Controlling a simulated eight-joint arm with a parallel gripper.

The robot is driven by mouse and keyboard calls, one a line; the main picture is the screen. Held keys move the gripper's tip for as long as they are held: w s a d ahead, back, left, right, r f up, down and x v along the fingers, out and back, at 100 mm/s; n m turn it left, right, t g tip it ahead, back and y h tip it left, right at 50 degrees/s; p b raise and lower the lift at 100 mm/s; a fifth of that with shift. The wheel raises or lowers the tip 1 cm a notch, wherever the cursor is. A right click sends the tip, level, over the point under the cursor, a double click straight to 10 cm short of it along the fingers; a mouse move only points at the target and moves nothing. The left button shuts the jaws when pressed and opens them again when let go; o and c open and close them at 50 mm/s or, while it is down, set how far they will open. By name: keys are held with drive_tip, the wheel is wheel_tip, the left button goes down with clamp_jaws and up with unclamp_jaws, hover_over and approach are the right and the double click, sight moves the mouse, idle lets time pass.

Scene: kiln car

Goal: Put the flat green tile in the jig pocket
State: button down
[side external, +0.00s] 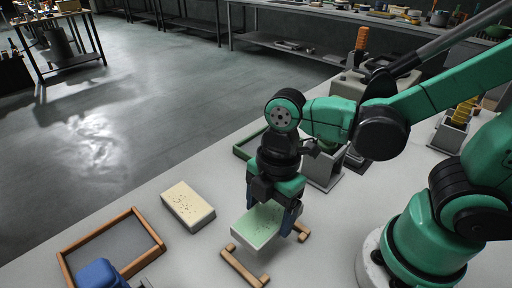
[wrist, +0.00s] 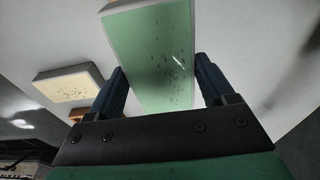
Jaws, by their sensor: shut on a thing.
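The flat green tile (side external: 258,224) has a speckled pale green top and whitish sides. My gripper (side external: 270,214) is shut on it, with one blue finger on each side. The tile (wrist: 150,50) reaches out well past the fingers in the wrist view, where my gripper (wrist: 160,80) shows too. In the side view the tile is above two wooden rails (side external: 242,268) on the pale table; the gap beneath it is hard to judge. A wooden frame (side external: 78,243) with a grey floor lies at the left. I cannot tell which of these is the jig pocket.
A cream speckled tile (side external: 188,206) lies left of my gripper. A blue object (side external: 98,273) covers the frame's near corner. A green-edged tray (side external: 242,149) and a grey stand (side external: 324,172) are behind my gripper. Bare table lies between the cream tile and the rails.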

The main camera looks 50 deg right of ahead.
sight(276, 207)
drive_tip(key=shift+f, duration=3.1)
unclamp_jaws()
drive_tip(key=r, duration=0.4)
drive_tip(key=d+r, duration=0.1)
drive_tip(key=r, duration=0.6)
drive_tip(key=shift+d+r, duration=0.2)
drive_tip(key=shift+r, duration=0.1)
drive_tip(key=shift+d+r, duration=0.1)
drive_tip(key=shift+r, duration=0.05)
drive_tip(key=w+d+m+t+h, duration=0.1)
drive_tip(key=w+d+m+t, duration=0.4)
drive_tip(key=m, duration=1.3)
drive_tip(key=d+r+t, duration=0.1)
drive_tip(key=d+t, duration=0.1)
drive_tip(key=d, duration=0.1)
drive_tip(key=shift+w, duration=0.35)
